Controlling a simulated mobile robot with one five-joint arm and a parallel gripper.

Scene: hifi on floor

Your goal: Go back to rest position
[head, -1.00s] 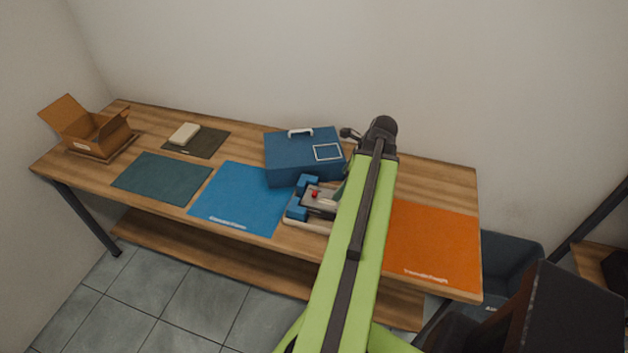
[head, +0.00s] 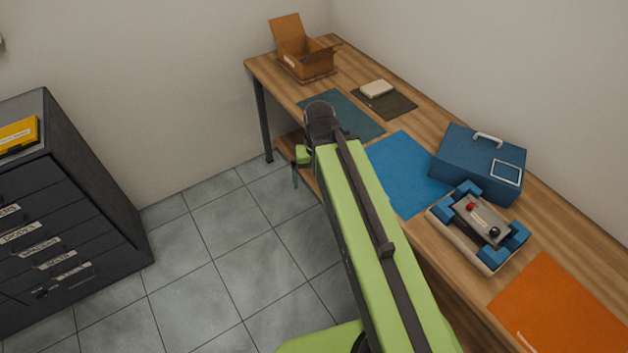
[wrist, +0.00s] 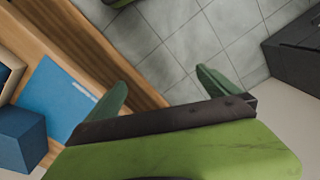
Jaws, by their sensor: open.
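My gripper (wrist: 160,98) is open and empty in the wrist view, its two green fingers spread apart over the table's front edge and the tiled floor. In the head view my green arm reaches forward, and a green finger (head: 295,176) shows just off the table's front edge. The other finger is hidden there by the arm. The wooden table (head: 440,228) runs along the wall on the right.
On the table are a cardboard box (head: 307,63), a blue case (head: 480,163), a device with blue corners (head: 480,227), a blue mat (head: 405,175) and an orange mat (head: 565,305). A dark drawer cabinet (head: 60,210) stands left. Floor (head: 215,260) between is clear.

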